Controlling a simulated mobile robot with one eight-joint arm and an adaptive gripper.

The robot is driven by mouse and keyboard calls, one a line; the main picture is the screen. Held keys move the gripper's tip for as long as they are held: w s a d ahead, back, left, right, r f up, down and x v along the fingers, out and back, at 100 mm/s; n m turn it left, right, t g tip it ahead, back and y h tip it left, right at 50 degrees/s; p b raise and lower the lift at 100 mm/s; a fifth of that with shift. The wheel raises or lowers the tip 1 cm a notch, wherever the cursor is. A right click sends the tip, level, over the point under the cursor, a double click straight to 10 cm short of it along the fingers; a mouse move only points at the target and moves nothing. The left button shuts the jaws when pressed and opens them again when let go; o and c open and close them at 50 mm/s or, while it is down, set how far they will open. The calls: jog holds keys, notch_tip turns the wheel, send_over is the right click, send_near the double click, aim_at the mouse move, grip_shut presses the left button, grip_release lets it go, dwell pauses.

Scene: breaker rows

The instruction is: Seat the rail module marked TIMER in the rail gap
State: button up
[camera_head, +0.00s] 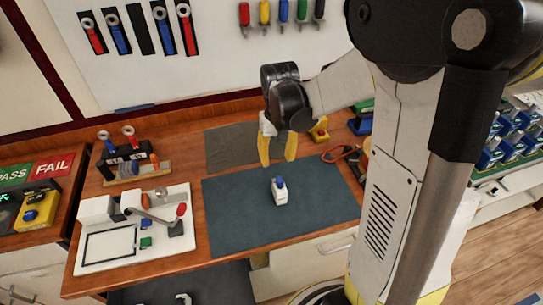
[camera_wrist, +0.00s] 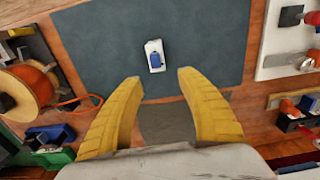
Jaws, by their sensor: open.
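A small white module with a blue top (camera_head: 280,192) stands on the dark mat, and it also shows in the wrist view (camera_wrist: 154,55). Any marking on it is too small to read. My gripper (camera_head: 277,158) is open and empty above the mat, behind and above the module. In the wrist view the yellow fingertips (camera_wrist: 158,78) are spread, with the module beyond them and not between them.
The dark mat (camera_head: 230,225) is otherwise clear. A white board with a lever and small parts (camera_head: 120,250) lies at the left. An orange spool (camera_wrist: 25,85) and a blue and green bin (camera_wrist: 50,140) show at the left of the wrist view. Tools hang on the wall panel (camera_head: 200,70).

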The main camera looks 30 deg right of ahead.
aim_at(280, 180)
jog(key=f, duration=0.3)
jog(key=f+b, duration=0.1)
jog(key=f, duration=0.1)
jog(key=shift+d+f, duration=0.2)
jog(key=shift+f, duration=0.2)
jog(key=f, duration=0.1)
jog(key=f+b, duration=0.1)
jog(key=f, duration=0.1)
jog(key=f+b, duration=0.1)
jog(key=f, duration=0.1)
jog(key=shift+s+d+f, duration=0.2)
jog(key=shift+s+f, duration=0.05)
grip_shut()
